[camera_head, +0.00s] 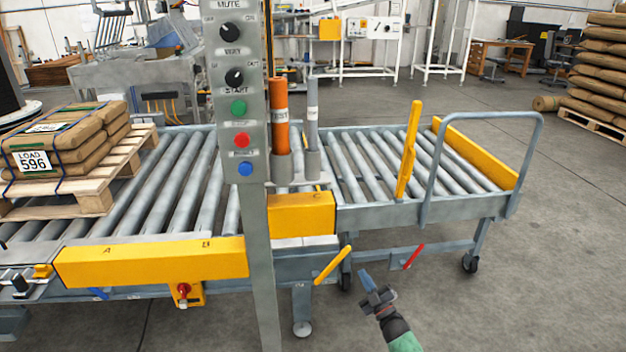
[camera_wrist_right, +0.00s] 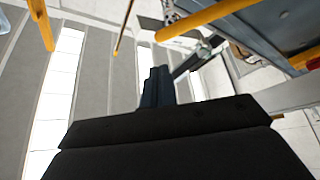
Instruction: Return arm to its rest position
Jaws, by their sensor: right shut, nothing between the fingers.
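My right gripper (camera_head: 367,280) is low at the bottom of the head view, in front of the conveyor frame. Its fingers are together with nothing between them. It is just right of the yellow lever (camera_head: 333,265) and left of the red lever (camera_head: 414,256), apart from the red one. In the right wrist view the shut fingers (camera_wrist_right: 157,87) point away from the dark gripper body. My left gripper is not in view.
A control post (camera_head: 237,120) with knobs and buttons stands in front of the roller conveyor (camera_head: 180,185). A pallet (camera_head: 95,200) carries strapped sacks labelled LOAD 596 (camera_head: 65,145). A wheeled roller cart (camera_head: 380,212) stands at right. The floor (camera_head: 560,260) at right is clear.

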